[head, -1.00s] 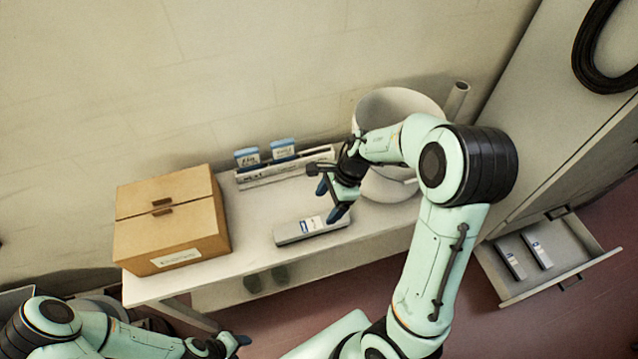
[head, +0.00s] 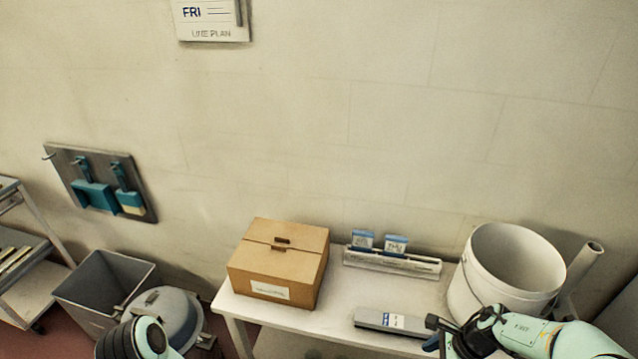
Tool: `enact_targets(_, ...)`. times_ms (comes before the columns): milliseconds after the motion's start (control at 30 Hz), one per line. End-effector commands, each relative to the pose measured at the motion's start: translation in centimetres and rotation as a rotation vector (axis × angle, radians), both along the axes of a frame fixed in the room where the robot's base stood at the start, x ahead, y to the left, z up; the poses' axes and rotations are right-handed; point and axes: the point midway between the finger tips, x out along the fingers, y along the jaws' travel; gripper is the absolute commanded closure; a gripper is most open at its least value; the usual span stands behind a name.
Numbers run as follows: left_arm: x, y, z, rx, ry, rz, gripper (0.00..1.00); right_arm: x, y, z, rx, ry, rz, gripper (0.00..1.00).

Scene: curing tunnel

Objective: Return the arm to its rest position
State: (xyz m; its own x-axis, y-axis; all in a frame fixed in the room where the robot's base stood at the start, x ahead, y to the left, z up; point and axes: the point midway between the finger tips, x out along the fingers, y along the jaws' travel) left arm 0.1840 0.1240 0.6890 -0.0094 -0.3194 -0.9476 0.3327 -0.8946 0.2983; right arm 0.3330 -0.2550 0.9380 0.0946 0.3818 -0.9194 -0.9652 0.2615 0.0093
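My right arm comes in from the lower right. Its gripper (head: 433,333) is at the right end of a grey bar-shaped device (head: 372,319) with a white and blue label, lying on the white table. The two fingers look apart with nothing between them. I cannot tell whether they touch the device. Of my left arm only a dark and pale green link shows at the bottom left edge; its gripper is out of view.
A closed cardboard box (head: 276,262) stands on the table (head: 290,316). Behind are a rack (head: 393,262) with two blue-topped cards, a white bucket (head: 505,270) and a grey tube (head: 582,262). Grey bins (head: 100,290) stand on the floor left. Brushes hang on a wall board (head: 100,180).

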Motion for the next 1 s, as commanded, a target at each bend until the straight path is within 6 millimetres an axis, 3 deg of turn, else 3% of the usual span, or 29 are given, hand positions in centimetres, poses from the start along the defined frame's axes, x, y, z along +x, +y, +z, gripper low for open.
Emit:
enact_targets(100,0.0,0.0,0.0,0.000,-0.001,0.000,0.47,0.5,3.5,-1.8,0.150,0.122,-0.293,0.19)
enact_targets(267,0.1,0.0,0.0,0.000,-0.002,0.000,0.47,1.4,7.1,-3.9,0.337,0.324,-0.729,0.19)
enact_targets(400,0.1,0.0,0.0,-0.001,-0.002,-0.001,0.47,2.1,9.7,-6.4,0.496,0.573,-1.196,0.19)
enact_targets(633,0.0,0.0,0.0,0.000,0.000,0.000,0.47,1.7,11.6,-12.1,0.671,1.048,-2.050,0.19)
enact_targets(800,0.0,0.0,0.0,0.000,0.000,0.000,0.47,-0.9,11.9,-16.9,0.704,1.385,-2.726,0.19)
enact_targets(833,0.0,0.0,0.0,0.000,0.000,0.000,0.47,-1.7,11.9,-17.7,-0.646,-1.325,2.630,0.19)
enact_targets(1000,0.0,0.0,0.0,0.000,0.000,0.000,0.47,-7.0,12.1,-22.0,-0.353,-0.942,2.063,0.19)
